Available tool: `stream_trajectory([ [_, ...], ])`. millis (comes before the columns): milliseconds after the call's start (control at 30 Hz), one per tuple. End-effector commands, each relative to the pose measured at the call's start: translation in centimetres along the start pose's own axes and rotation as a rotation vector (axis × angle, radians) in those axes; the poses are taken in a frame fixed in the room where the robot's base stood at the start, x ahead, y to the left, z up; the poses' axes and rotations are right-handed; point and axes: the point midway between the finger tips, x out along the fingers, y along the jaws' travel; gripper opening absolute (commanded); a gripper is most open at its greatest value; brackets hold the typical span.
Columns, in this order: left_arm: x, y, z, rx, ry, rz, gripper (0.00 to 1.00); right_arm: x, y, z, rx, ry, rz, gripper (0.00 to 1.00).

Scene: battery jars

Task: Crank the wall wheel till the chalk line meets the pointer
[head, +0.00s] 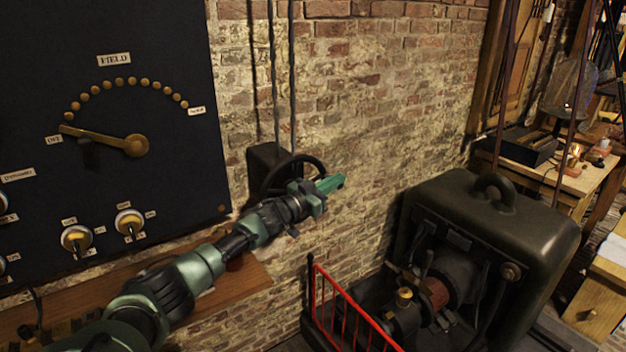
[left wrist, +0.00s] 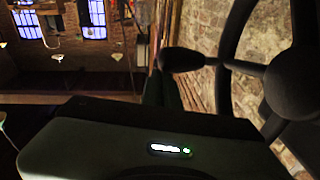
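The wall wheel (head: 299,157) is black and spoked, mounted on a dark box (head: 262,160) on the brick wall, right of the dark panel. My left gripper (head: 338,183) is in front of the wheel's lower right side and covers part of it. In the left wrist view the wheel (left wrist: 223,90) is close on the right, with a rounded dark knob (left wrist: 182,60) just beyond my gripper's body. The fingers are dark there, and I cannot tell whether they are open or touch the knob. No chalk line or pointer for the wheel can be made out. My right gripper is out of view.
A dark FIELD panel (head: 150,50) with a brass lever fills the left. A wooden shelf (head: 240,284) runs below it. A red railing (head: 335,290) and a large dark machine (head: 535,235) stand at the lower right. Two rods (head: 275,70) run up the wall above the wheel.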

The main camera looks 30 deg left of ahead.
Motion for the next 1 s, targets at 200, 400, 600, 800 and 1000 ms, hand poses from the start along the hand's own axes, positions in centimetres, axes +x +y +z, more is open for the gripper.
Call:
stream_trajectory([
  [200, 0.3, 0.2, 1.0, 0.013, -0.115, 0.011, 0.0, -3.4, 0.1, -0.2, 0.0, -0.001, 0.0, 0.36],
  [400, 0.3, 0.3, 3.2, 0.015, -0.148, 0.013, 0.0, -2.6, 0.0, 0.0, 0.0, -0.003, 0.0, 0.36],
  [600, 0.2, 0.4, 4.0, 0.016, -0.15, 0.012, 0.0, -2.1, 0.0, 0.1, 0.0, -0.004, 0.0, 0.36],
  [800, 0.2, 0.4, 4.5, 0.016, -0.149, 0.012, 0.0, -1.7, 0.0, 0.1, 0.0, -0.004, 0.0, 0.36],
  [1000, 0.1, 0.4, 4.9, 0.016, -0.148, 0.012, 0.0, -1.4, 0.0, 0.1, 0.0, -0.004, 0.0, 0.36],
])
